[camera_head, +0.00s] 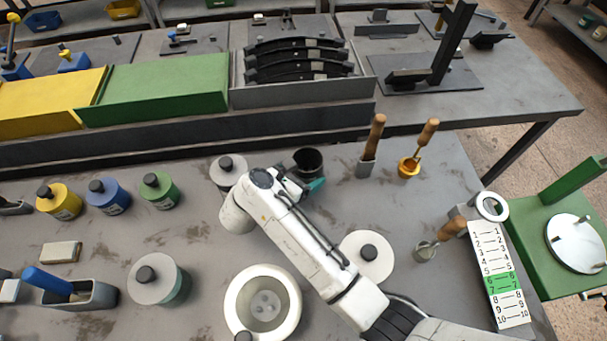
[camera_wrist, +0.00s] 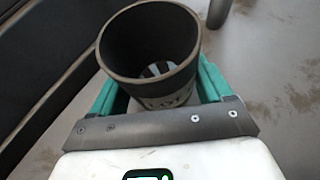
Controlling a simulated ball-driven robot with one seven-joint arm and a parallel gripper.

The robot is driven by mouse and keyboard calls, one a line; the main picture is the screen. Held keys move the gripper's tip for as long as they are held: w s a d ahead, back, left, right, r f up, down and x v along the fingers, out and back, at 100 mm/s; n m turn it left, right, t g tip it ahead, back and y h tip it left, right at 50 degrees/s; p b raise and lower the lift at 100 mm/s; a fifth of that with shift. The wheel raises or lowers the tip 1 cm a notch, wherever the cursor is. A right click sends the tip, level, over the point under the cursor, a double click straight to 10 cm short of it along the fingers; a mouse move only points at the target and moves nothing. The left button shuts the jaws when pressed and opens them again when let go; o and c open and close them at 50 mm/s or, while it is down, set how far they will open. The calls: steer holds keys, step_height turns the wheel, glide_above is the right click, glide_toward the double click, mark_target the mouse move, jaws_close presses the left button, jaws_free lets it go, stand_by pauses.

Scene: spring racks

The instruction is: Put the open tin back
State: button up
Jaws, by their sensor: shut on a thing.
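The open tin (camera_head: 307,160) is dark, with no lid, and stands roughly upright at the back middle of the near bench. In the wrist view the tin (camera_wrist: 148,40) shows its open mouth, a pale lettered label on its side and a striped patch of light and dark inside at the bottom. My gripper (camera_head: 306,180) is shut on the tin, with its teal fingers on either side of it in the wrist view (camera_wrist: 157,88). I cannot tell whether the tin's base touches the bench.
A lidded tin (camera_head: 229,172) stands close left of the gripper. Yellow (camera_head: 60,201), blue (camera_head: 109,196) and green (camera_head: 159,190) lidded tins stand further left. A white pot (camera_head: 234,300) and a white-lidded tin (camera_head: 366,257) flank my arm. A raised ledge (camera_head: 180,133) runs behind.

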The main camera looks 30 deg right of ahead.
steer(key=shift+f, duration=0.65)
steer(key=o, duration=1.2)
steer(key=shift+r, duration=0.1)
steer(key=shift+s+a, duration=0.1)
steer(key=shift+a, duration=0.3)
steer(key=b+v, duration=0.2)
steer(key=v, duration=0.9)
steer(key=shift+s+r, duration=0.1)
steer(key=shift+r, duration=0.1)
